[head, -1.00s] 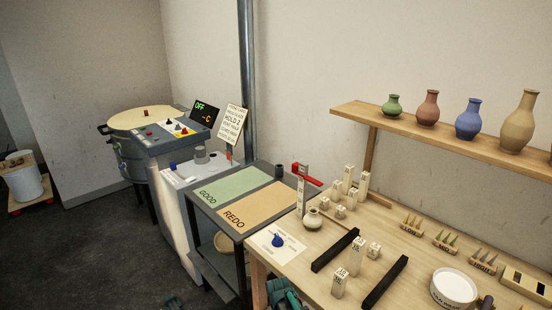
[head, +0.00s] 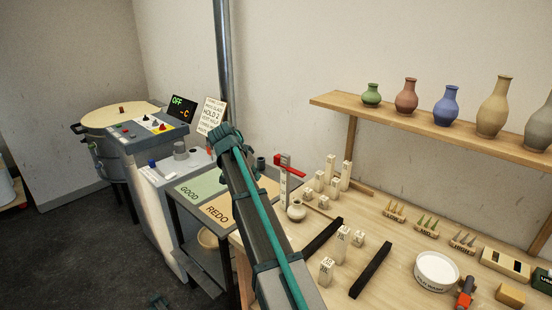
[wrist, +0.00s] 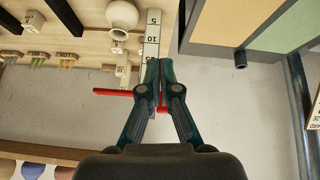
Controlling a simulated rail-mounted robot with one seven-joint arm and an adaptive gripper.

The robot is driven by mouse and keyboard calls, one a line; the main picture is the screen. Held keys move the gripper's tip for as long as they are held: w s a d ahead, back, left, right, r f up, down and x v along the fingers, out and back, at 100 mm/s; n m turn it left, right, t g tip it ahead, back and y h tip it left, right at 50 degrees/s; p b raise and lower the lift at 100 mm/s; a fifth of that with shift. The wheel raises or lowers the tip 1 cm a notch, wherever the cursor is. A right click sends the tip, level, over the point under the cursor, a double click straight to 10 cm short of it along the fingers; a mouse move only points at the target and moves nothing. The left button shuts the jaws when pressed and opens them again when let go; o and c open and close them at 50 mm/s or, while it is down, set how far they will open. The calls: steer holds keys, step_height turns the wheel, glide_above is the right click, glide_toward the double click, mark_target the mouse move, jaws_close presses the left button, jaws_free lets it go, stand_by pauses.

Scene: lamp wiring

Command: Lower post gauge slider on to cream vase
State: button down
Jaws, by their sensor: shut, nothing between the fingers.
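The post gauge (head: 283,187) is a pale upright post with number marks, and it also shows in the wrist view (wrist: 152,35). Its red slider (head: 290,166) sits near the post's top, with an arm reaching out above the cream vase (head: 296,211). A clear gap separates the slider from the small round vase, which stands beside the post. In the wrist view the vase (wrist: 121,14) is at the top edge and the red slider (wrist: 115,92) passes behind my fingers. My gripper (wrist: 159,64) is shut and empty, close to the post and slider; contact is unclear. The head view does not show the fingers.
Pale marked blocks (head: 326,271) and two black bars (head: 371,270) lie on the bench. GOOD (head: 201,188) and REDO (head: 222,212) panels are left of the gauge, partly behind my arm. A shelf (head: 420,128) with several vases is above. A white tub (head: 436,271) stands right.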

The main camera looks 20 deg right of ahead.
steer(key=w+d+r+m+t+h+b, duration=0.1)
steer(key=w+d+r, duration=0.1)
steer(key=r, duration=0.5)
steer(key=w+d+r+h+b, duration=0.1)
steer(key=w+d+r, duration=0.15)
steer(key=r, duration=0.55)
steer(key=p, duration=0.4)
glide_above(276, 157)
step_height(276, 157, down, 7)
steer(key=shift+w+r, duration=0.1)
step_height(276, 157, down, 2)
steer(key=shift+f, duration=0.2)
steer(key=shift+f+p, duration=0.45)
steer(key=shift+f, duration=0.45)
